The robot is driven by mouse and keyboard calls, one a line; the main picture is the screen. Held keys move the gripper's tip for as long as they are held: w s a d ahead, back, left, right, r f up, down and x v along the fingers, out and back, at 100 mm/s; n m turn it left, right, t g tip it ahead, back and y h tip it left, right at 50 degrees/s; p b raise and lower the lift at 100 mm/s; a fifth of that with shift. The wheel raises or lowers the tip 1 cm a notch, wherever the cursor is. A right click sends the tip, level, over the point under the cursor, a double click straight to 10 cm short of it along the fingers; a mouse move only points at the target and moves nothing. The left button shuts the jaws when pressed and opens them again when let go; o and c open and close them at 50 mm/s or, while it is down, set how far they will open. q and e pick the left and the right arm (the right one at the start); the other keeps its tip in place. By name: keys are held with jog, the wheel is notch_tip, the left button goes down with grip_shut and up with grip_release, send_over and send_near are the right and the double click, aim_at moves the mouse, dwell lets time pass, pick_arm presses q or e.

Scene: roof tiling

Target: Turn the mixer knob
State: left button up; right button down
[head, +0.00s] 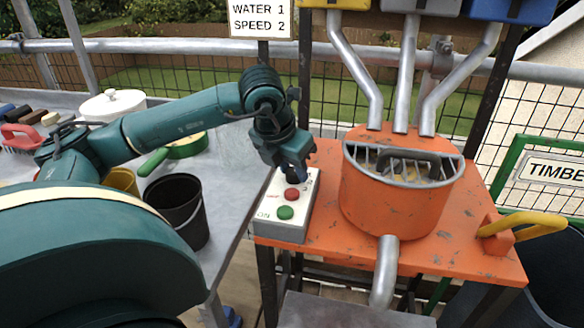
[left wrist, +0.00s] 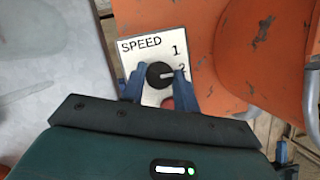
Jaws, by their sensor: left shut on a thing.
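The mixer's control box (head: 270,229) stands on the left of the orange bench, with a red button (head: 292,194) and a green button (head: 285,212). In the left wrist view its white panel (left wrist: 140,46) reads SPEED, with marks 1 and 2. The black knob (left wrist: 156,72) sits between my left gripper's (left wrist: 158,82) blue fingers, which are shut on it. The knob's white pointer line points right, toward the 2. In the head view my left gripper (head: 294,170) reaches down over the box's far end and hides the knob. My right gripper is not in view.
The orange mixer drum (head: 390,195) with its grille stands right of the box, under metal chutes. A sign (head: 260,18) reads WATER 1, SPEED 2. A yellow handle (head: 525,222) is at right.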

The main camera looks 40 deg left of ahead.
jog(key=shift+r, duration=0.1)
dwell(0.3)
pick_arm(q)
jog(key=o, duration=0.7)
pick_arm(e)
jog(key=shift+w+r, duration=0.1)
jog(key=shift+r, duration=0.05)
